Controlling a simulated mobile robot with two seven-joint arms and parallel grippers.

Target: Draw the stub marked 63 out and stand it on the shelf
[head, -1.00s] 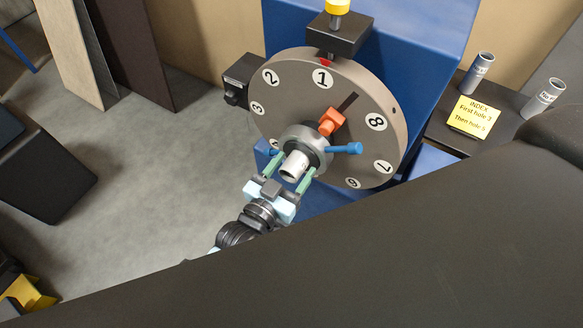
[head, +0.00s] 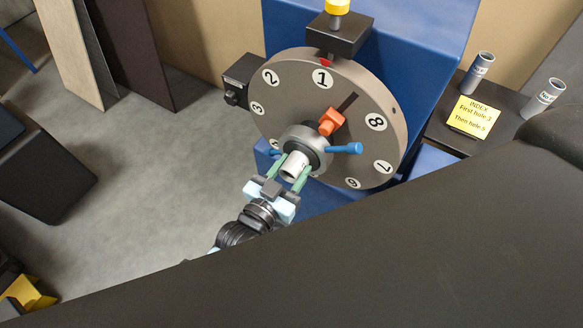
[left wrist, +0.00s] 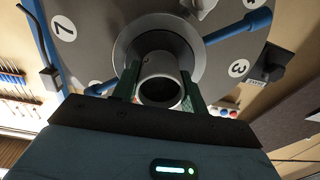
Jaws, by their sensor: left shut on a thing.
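A light grey hollow stub (head: 295,165) sits in the round hub (head: 318,142) of a numbered index disc (head: 280,100). My left gripper (head: 289,170) is shut on the stub, with a green finger on each side of it. In the left wrist view the stub's open end (left wrist: 160,91) faces me between the fingers, and its far end is hidden in the hub. No number can be read on it. The dark shelf (head: 450,140) at the right bears two grey stubs (head: 480,70), (head: 543,97), both upright. My right gripper is not in view.
Blue handles (head: 343,148) stick out from the hub, close to my left gripper. An orange pointer (head: 331,121) is above it. A yellow note (head: 476,117) lies on the shelf by the stubs. A large dark surface fills the lower right.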

